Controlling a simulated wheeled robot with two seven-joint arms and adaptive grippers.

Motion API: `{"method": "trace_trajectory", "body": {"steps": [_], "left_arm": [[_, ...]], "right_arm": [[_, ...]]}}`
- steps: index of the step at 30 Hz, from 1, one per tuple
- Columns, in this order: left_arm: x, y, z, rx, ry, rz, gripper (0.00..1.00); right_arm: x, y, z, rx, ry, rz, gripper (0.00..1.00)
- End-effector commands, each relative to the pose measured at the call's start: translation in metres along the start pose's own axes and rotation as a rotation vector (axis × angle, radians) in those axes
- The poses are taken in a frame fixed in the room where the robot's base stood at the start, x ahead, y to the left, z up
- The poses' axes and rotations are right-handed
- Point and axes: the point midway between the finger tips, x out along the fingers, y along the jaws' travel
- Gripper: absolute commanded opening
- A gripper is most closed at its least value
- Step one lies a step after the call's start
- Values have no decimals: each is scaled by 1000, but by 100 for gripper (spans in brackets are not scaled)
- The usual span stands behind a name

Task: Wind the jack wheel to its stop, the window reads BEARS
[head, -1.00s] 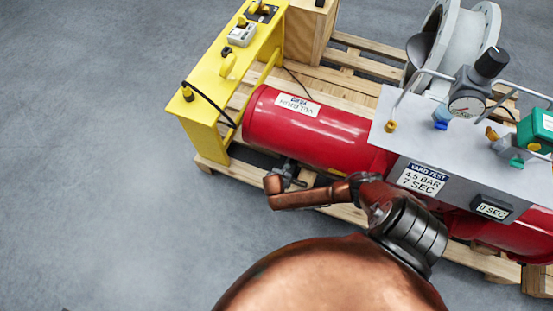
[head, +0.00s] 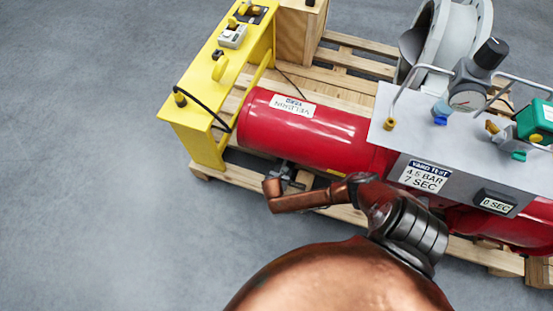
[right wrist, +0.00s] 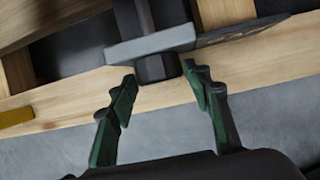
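I cannot make out a jack wheel for certain, and no window reading BEARS shows. In the right wrist view, a dark hexagonal end (right wrist: 156,68) on a grey bar (right wrist: 150,45) sits just beyond my right gripper (right wrist: 162,95). Its two green-padded fingers are apart, one to each side below that end, with nothing held between them. In the head view, a copper arm of mine reaches to the near underside of the red cylinder (head: 300,122). A small dark fitting (head: 287,172) shows there, partly hidden by the arm. My left gripper is not in view.
The cylinder lies on a wooden pallet (head: 345,60). A yellow stand (head: 200,90) with a black cable is at its left end. A grey panel (head: 400,130) carries a gauge (head: 466,100), a green box (head: 535,120) and a 0 SEC display (head: 495,205). Open floor lies left.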

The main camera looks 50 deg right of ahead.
Motion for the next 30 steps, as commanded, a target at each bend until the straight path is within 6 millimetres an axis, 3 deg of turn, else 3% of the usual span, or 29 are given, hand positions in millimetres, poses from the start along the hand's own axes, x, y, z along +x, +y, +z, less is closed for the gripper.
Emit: {"method": "trace_trajectory", "body": {"steps": [12, 21, 30], "left_arm": [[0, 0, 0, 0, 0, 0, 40], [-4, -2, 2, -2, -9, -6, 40], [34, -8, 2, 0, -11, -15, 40]], "right_arm": [[0, 0, 0, 0, 0, 0, 15], [-1, -3, 0, 15, 0, 37, 15], [1, -9, -2, 86, 3, 209, 15]]}}
